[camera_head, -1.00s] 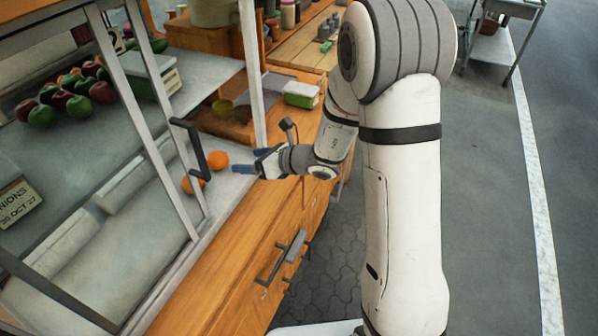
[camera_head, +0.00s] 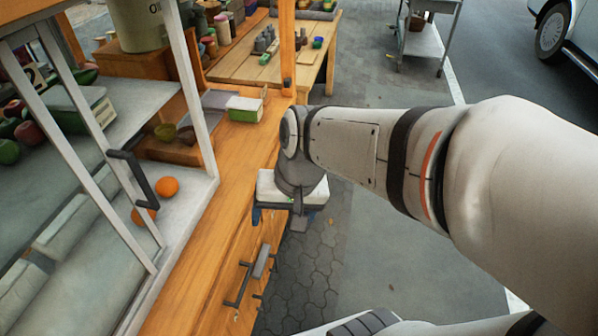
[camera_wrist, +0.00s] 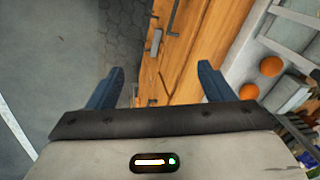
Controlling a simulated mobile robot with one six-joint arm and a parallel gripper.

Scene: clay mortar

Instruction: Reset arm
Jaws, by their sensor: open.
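My gripper (camera_wrist: 162,80) is open and empty in the wrist view, its two blue fingers apart above the paving and the wooden counter front. In the head view my gripper (camera_head: 288,212) hangs pointing down beside the counter edge, mostly hidden under my wrist. My arm reaches in from the right, bent down at the wrist. Nothing is held.
The wooden counter (camera_head: 195,285) with a drawer handle (camera_head: 262,262) is close to the gripper. Two oranges, one of them whole in view (camera_head: 167,187), lie by the glass case. A green-and-white box (camera_head: 244,108) stands farther back. Open pavement (camera_head: 390,265) lies right.

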